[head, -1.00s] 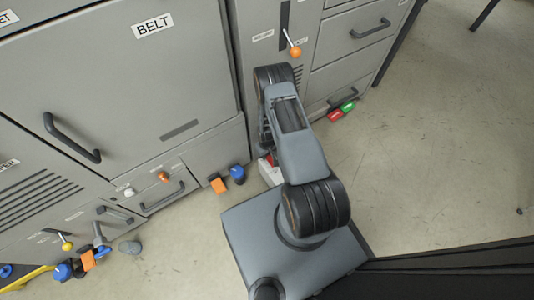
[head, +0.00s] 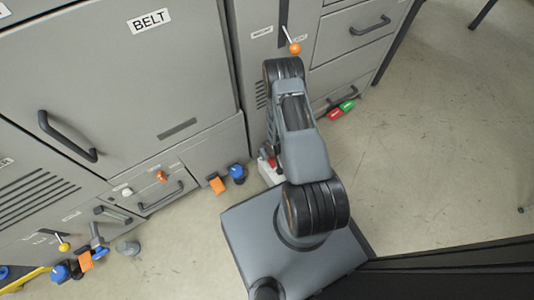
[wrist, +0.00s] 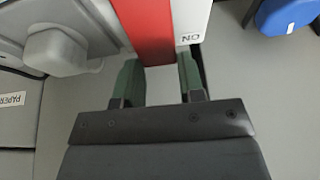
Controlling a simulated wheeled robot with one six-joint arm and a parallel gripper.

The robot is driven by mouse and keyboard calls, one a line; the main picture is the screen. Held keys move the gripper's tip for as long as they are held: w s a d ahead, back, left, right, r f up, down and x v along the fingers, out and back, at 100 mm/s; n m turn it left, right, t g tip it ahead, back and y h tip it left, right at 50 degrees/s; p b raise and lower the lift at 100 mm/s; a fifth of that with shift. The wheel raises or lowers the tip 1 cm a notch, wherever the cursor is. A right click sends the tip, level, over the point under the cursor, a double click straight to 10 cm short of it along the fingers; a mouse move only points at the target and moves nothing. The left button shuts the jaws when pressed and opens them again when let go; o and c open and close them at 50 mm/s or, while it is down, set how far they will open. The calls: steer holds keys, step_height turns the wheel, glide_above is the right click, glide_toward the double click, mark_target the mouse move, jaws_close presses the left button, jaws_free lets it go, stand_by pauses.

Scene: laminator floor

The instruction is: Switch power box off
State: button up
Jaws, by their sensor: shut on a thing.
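The power box shows in the wrist view as a white body with a black "ON" label (wrist: 190,39), seen upside down, beside a broad red part (wrist: 150,35). My gripper (wrist: 159,78) has its two green fingers on either side of the near end of the red part, shut on it. In the head view a small red and white piece of the box (head: 270,172) shows low by the cabinet, beside my arm. My arm hides the gripper and most of the box there.
A blue object (wrist: 285,14) lies right of the box in the wrist view, and a pale grey knob (wrist: 55,50) left of it. Grey cabinets with an orange-knobbed lever (head: 295,48) stand behind. Open floor (head: 440,160) lies to the right.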

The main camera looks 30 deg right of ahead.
mark_target(274, 164)
steer(key=shift+d, duration=0.1)
steer(key=o, duration=0.9)
steer(key=shift+o, duration=0.2)
steer(key=shift+r, duration=0.15)
steer(key=p+v, duration=0.5)
steer(key=v, duration=0.8)
steer(key=shift+s+r+p, duration=0.25)
steer(key=shift+r+p, duration=0.05)
steer(key=shift+p, duration=0.1)
